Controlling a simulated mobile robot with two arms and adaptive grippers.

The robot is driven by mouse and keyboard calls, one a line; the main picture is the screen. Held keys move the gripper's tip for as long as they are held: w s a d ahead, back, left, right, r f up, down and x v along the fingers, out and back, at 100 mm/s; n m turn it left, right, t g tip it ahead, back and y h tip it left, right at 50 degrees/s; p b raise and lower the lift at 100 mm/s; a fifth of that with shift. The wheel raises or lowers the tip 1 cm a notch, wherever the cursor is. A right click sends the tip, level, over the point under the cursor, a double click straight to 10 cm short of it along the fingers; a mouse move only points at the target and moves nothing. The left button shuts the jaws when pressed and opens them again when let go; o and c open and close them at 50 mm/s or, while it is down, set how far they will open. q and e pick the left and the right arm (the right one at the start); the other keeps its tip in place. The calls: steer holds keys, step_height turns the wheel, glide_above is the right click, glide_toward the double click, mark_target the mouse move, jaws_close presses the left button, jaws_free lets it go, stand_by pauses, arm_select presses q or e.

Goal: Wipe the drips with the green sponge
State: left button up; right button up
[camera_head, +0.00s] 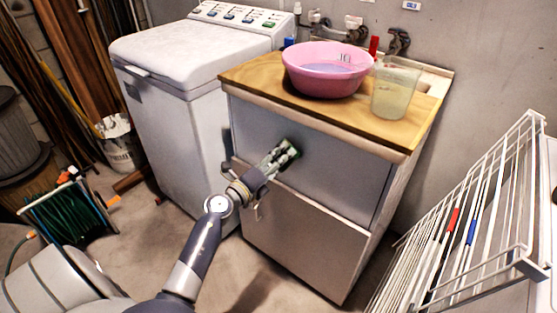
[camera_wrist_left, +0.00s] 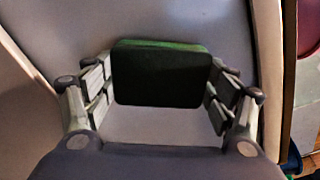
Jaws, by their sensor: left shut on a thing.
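My left gripper (camera_head: 279,158) is shut on the green sponge (camera_head: 295,147), in front of the upper panel of the grey cabinet (camera_head: 335,170). In the left wrist view the sponge (camera_wrist_left: 160,75) is a dark green block with a brighter green top edge, between the two fingers. The pale panel is behind it. I cannot tell whether the sponge touches the panel. I cannot make out any drips; some may be hidden behind the sponge or gripper. My right gripper is not in view.
A pink basin (camera_head: 312,84) holding liquid and a clear pitcher (camera_head: 397,91) stand on the cabinet's wooden top (camera_head: 260,75). A white washer (camera_head: 178,125) is at left, a white drying rack (camera_head: 440,260) at right, and a green hose reel (camera_head: 72,215) on the floor.

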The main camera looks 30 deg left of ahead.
arm_select(q)
steer(key=shift+w, duration=0.5)
steer(key=shift+w, duration=0.55)
steer(key=shift+d, duration=0.1)
